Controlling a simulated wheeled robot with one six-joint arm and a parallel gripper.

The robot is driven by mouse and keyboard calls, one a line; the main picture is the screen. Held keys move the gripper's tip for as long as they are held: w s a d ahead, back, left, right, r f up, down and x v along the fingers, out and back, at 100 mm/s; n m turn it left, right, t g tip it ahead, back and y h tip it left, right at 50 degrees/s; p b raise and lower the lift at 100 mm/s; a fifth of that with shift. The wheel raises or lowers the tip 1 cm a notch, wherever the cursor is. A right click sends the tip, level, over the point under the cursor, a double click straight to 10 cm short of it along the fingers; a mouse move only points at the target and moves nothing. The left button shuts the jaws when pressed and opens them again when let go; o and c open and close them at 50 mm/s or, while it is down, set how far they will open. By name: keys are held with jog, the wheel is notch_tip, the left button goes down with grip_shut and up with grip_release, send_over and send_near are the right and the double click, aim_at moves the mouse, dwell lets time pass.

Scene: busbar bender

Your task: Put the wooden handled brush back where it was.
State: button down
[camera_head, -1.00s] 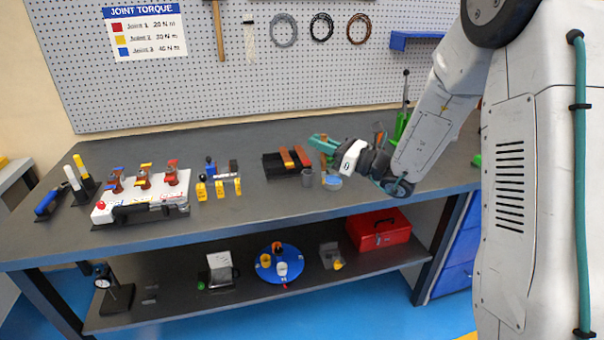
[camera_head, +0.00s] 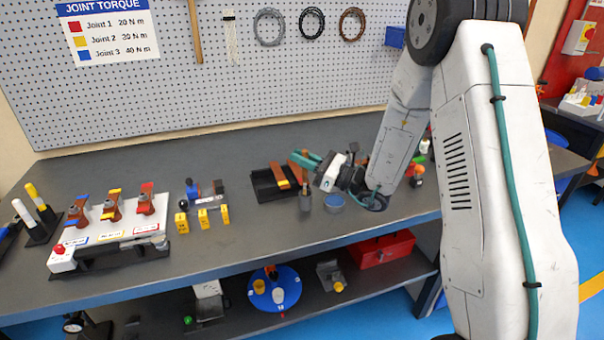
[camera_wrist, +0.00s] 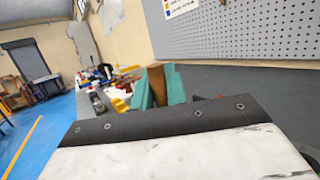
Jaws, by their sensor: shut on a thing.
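In the wrist view the teal fingers are closed on a brown wooden piece, the handle of the brush (camera_wrist: 156,84). The brush's bristles cannot be made out. In the head view the brush is too small and overlapped by the gripper to tell apart clearly from the brown bars beside it.
A black tray (camera_head: 262,187) with orange-brown bars lies left of the gripper. Further left are yellow-fronted blocks (camera_head: 203,217) and a white fixture (camera_head: 95,241) with several clamps. A pegboard (camera_head: 220,90) rises behind. The bench's front strip is clear. A red toolbox (camera_head: 381,249) sits on the shelf below.

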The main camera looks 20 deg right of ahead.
aim_at(305, 173)
jog(key=shift+f, duration=2)
jog(key=shift+f, duration=0.2)
jog(key=c, duration=1.4)
grip_release()
